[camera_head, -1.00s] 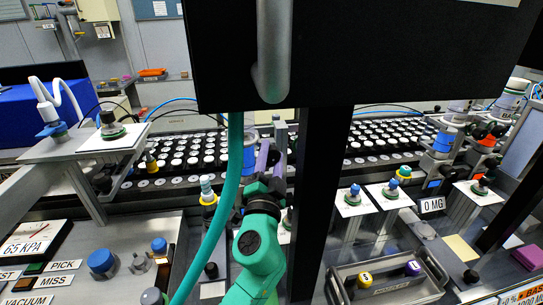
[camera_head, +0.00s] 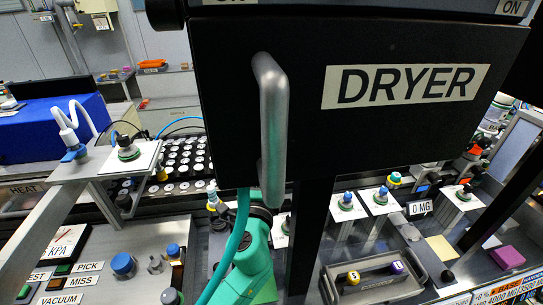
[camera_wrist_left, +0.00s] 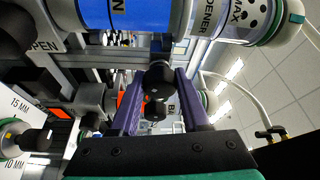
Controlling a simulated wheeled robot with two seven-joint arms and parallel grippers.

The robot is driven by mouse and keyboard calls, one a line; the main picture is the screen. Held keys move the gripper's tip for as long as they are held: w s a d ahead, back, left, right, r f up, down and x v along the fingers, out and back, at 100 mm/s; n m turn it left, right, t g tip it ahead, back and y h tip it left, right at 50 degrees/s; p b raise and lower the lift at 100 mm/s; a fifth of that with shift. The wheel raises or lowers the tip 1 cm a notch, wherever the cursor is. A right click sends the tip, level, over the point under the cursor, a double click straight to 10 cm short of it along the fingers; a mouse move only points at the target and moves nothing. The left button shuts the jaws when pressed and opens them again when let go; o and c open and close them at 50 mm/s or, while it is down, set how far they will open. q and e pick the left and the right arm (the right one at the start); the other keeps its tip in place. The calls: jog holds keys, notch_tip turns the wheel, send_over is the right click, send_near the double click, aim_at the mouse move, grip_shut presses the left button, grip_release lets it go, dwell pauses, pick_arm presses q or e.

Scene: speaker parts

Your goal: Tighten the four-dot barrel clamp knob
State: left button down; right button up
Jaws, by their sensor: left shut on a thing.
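In the left wrist view my left gripper (camera_wrist_left: 161,88) has its two purple fingers shut on a black knob (camera_wrist_left: 157,80), with another dark round part just below it in the picture. A white barrel (camera_wrist_left: 245,18) with black dots and partly readable lettering lies at the top right; I cannot count its dots reliably. A blue-banded barrel (camera_wrist_left: 140,12) is at the top, above the knob. In the head view my green left arm rises at the bottom centre, and its gripper is hidden behind the dryer panel. My right gripper is in neither current view.
A black dryer panel (camera_head: 330,140) with a grey handle (camera_head: 270,120) blocks the centre of the head view. A grey tray (camera_head: 385,290) with two capped vials stands at the lower right. A rack of vials (camera_head: 185,155) is left of the panel.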

pick_arm(q)
jog(key=m+g+p, duration=0.1)
jog(key=m+p, duration=0.1)
jog(key=p, duration=0.1)
jog(key=shift+r+m, duration=0.2)
jog(key=shift+m, duration=0.2)
jog(key=shift+f+m+g+p, duration=0.1)
jog(key=shift+m+g+p, duration=0.3)
jog(key=shift+m, duration=0.3)
jog(key=m+g+y, duration=0.1)
jog(key=m, duration=0.2)
jog(key=shift+f, duration=0.1)
jog(key=shift+d+m+g+y, duration=0.1)
jog(key=shift+m+g+y, duration=0.6)
jog(key=shift+m, duration=0.8)
pick_arm(e)
jog(key=shift+w+r, duration=0.1)
jog(key=shift+r, duration=2.5)
pick_arm(q)
jog(key=shift+f, duration=0.1)
jog(key=shift+c, duration=1.9)
grip_release()
jog(key=shift+s+r, duration=0.1)
jog(key=shift+r, duration=0.1)
